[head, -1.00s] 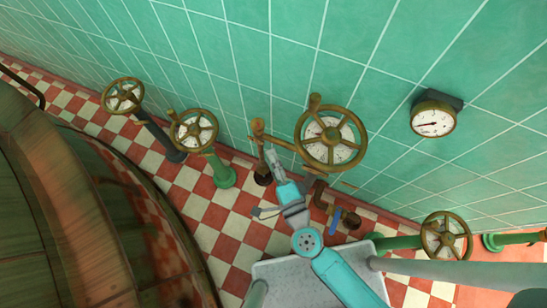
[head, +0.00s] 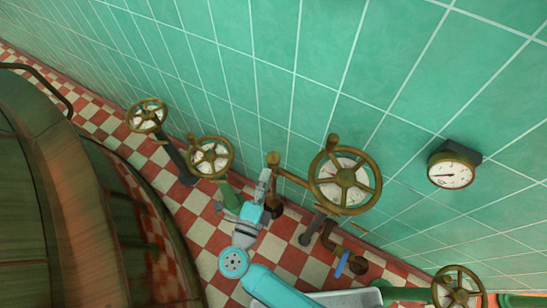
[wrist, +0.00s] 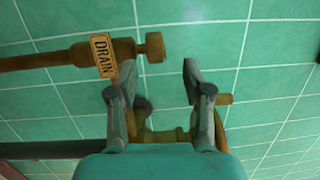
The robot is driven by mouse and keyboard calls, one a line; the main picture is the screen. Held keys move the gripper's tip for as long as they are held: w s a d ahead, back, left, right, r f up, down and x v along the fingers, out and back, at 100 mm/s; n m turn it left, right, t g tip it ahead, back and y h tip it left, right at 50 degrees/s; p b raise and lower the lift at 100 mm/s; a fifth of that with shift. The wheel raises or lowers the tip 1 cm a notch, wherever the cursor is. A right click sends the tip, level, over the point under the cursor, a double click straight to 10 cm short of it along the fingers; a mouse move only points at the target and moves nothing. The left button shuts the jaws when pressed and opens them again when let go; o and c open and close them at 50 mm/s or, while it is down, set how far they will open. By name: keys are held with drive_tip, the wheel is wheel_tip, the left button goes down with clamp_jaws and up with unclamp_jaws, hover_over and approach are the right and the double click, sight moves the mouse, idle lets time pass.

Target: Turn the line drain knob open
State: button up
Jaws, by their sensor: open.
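The pipe ends in a brass knob-like cap (wrist: 154,47). My gripper (wrist: 152,80) is open and empty, its fingertips just below that cap in the picture. Brass pipework (wrist: 160,136) shows between and behind the fingers. In the head view my gripper (head: 264,178) is just below a brass upright fitting (head: 273,161), which seems to be the same drain part. I cannot tell whether they touch.
A large brass handwheel (head: 345,181) is close to the right of my gripper, a smaller one (head: 211,157) to the left. A blue lever (head: 342,264) sits low on brown piping. A gauge (head: 451,171) is on the green tiled wall. A large copper vessel (head: 60,220) fills the left.

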sight(270, 164)
drive_tip(key=w+d+h, duration=0.1)
drive_tip(key=w, duration=0.1)
drive_tip(key=w+m+g+h, duration=0.1)
drive_tip(key=w, duration=0.1)
drive_tip(key=w+d+g, duration=0.1)
drive_tip(key=w, duration=0.1)
drive_tip(key=shift+w+d+f+m+h, duration=0.15)
drive_tip(key=shift+w+d+m+h, duration=0.2)
drive_tip(key=shift+w+m+h, duration=0.05)
idle(0.4)
clamp_jaws()
